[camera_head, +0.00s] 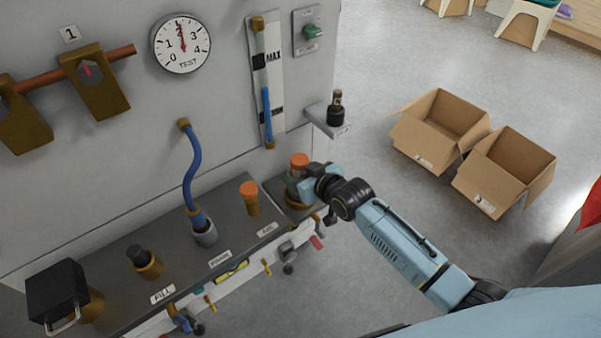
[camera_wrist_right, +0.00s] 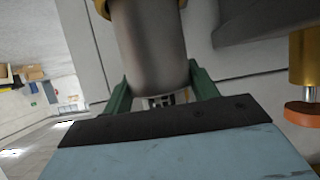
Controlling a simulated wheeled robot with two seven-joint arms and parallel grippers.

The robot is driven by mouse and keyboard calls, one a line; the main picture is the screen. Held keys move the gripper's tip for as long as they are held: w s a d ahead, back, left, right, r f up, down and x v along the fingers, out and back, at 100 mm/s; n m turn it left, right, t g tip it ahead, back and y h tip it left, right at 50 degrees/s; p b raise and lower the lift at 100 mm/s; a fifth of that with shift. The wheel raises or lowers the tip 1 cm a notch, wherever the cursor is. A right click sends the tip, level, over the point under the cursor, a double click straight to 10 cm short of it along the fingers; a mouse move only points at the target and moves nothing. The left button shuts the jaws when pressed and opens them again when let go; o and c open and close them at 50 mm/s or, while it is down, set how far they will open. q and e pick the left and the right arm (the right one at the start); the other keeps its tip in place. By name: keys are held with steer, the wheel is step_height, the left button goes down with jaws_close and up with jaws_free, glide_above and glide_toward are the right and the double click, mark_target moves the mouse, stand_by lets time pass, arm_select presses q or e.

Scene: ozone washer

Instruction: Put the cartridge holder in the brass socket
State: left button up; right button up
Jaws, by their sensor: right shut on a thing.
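The cartridge holder (camera_head: 292,185) is a grey cylinder; an orange cap (camera_head: 299,160) shows at its top in the head view. My right gripper (camera_head: 308,184) is shut on it from the right side. In the right wrist view the grey body of the holder (camera_wrist_right: 150,45) stands between the green fingers. The brass socket (camera_head: 296,203) shows as a ring right under the holder, at the right end of the bench. The gripper partly hides it, so I cannot tell whether the holder is seated. My left gripper is not in view.
The grey bench (camera_head: 205,262) carries a brass piece with an orange cap (camera_head: 250,198), a blue hose (camera_head: 190,165) and a black box (camera_head: 58,290). A small shelf (camera_head: 318,121) with a dark fitting sticks out above. Two open cartons (camera_head: 430,150) stand on the floor.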

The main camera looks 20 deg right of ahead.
steer(key=o, duration=1)
steer(key=shift+f, duration=0.15)
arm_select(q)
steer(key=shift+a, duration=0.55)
arm_select(e)
steer(key=o, duration=0.3)
steer(key=shift+o, duration=0.2)
steer(key=shift+s+r, duration=0.1)
steer(key=shift+r, duration=0.15)
arm_select(q)
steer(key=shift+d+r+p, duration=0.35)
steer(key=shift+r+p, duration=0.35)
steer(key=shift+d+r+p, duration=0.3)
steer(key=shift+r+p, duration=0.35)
steer(key=shift+p, duration=0.05)
arm_select(e)
steer(key=v, duration=1.1)
steer(key=shift+s, duration=0.35)
steer(key=shift+d+r, duration=0.1)
steer(key=shift+d, duration=0.05)
